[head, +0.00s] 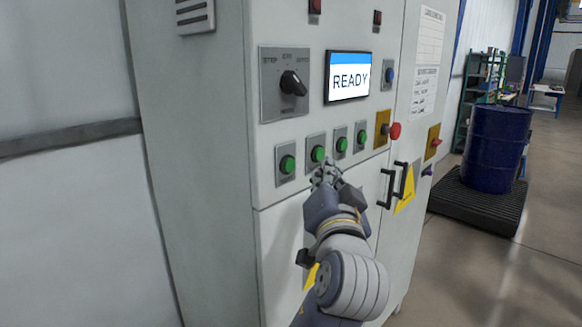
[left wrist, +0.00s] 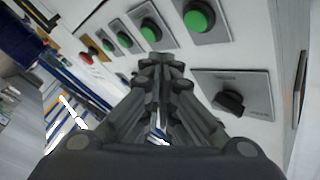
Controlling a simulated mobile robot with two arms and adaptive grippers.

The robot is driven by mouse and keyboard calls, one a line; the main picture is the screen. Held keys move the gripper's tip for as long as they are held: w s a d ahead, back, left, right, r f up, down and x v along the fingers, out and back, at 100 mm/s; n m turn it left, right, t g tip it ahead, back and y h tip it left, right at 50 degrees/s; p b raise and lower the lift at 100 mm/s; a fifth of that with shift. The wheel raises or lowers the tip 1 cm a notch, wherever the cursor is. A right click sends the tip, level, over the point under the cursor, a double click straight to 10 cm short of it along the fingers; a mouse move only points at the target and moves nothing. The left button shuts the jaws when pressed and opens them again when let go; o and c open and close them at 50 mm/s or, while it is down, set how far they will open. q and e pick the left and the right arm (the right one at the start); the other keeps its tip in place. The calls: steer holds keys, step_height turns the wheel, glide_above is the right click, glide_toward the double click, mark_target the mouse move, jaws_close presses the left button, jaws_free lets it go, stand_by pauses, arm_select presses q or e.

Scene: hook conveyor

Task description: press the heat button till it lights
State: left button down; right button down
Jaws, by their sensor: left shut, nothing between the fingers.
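A row of several green push buttons sits on the cabinet front (head: 270,225): the leftmost (head: 287,164), a second (head: 318,153), a third (head: 342,144) and one at the right (head: 361,136). None clearly glows, and I cannot read which is the heat button. My left gripper (head: 326,172) is shut and empty, its fingertips just below the second button; I cannot tell whether they touch the panel. In the left wrist view the shut fingertips (left wrist: 166,62) lie near the green buttons (left wrist: 199,18). My right gripper is not in view.
Above the buttons are a black rotary selector (head: 293,84) and a screen (head: 348,77) reading READY. A red mushroom button (head: 394,131) and black door handles (head: 388,188) stick out to the right. A blue drum (head: 495,148) stands on a black pallet at the right.

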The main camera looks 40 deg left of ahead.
arm_select(q)
steer(key=shift+w+a, duration=0.2)
steer(key=shift+a, duration=1.95)
steer(key=shift+a, duration=0.4)
steer(key=shift+a+p, duration=0.3)
steer(key=shift+a, duration=0.15)
stand_by(0.3)
steer(key=shift+d, duration=0.15)
stand_by(0.3)
steer(key=shift+d, duration=0.7)
steer(key=shift+d, duration=0.1)
steer(key=shift+s+d, duration=0.2)
steer(key=shift+d, duration=2.2)
